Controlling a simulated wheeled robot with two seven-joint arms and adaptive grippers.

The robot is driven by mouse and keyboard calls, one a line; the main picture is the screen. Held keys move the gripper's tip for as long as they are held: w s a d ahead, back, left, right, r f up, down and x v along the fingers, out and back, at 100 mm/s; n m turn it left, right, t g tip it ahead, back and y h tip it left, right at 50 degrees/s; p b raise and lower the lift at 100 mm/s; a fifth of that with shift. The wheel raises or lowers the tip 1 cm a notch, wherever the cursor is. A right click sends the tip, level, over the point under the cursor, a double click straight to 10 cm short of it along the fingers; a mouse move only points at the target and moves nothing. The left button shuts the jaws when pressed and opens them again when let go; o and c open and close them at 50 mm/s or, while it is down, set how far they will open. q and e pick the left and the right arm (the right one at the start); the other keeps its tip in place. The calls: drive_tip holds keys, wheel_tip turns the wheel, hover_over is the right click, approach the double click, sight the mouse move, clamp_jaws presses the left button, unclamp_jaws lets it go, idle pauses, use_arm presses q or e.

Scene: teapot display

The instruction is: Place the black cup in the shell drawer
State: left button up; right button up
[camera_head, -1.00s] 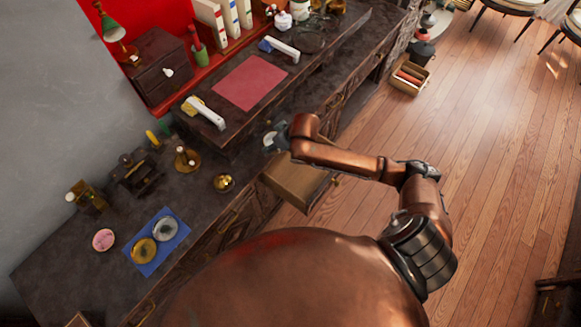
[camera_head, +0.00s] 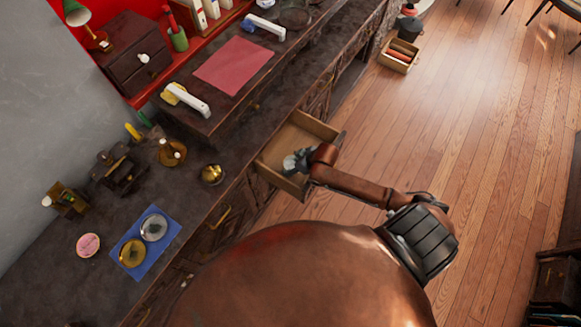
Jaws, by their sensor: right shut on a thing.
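The drawer (camera_head: 304,125) stands pulled out from the front of the dark counter, with a pale wooden inside. My right gripper (camera_head: 290,164) points into the drawer opening from the right, over its inside. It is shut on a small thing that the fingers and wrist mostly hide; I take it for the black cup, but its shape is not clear. I cannot tell whether it touches the drawer bottom. No other black cup stands out on the counter. My left gripper is out of view.
The counter holds a brass bowl (camera_head: 212,174), a blue mat (camera_head: 143,262) with two round dishes, a pink round thing (camera_head: 88,245) and a red mat (camera_head: 233,64) on a raised shelf. A wooden box (camera_head: 398,57) lies on the floor. Floor right of the drawer is clear.

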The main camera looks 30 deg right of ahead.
sight(292, 167)
wheel_tip(292, 167, down, 4)
drive_tip(key=shift+r+b, duration=0.25)
drive_tip(key=shift+b, duration=0.3)
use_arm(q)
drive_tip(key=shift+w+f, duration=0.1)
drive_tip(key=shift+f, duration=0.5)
use_arm(e)
drive_tip(key=shift+r, duration=0.1)
drive_tip(key=o, duration=1.3)
use_arm(q)
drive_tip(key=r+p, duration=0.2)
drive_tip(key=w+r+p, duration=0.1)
drive_tip(key=p, duration=0.1)
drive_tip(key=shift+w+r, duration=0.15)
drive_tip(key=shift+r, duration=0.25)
use_arm(e)
drive_tip(key=v, duration=1.2)
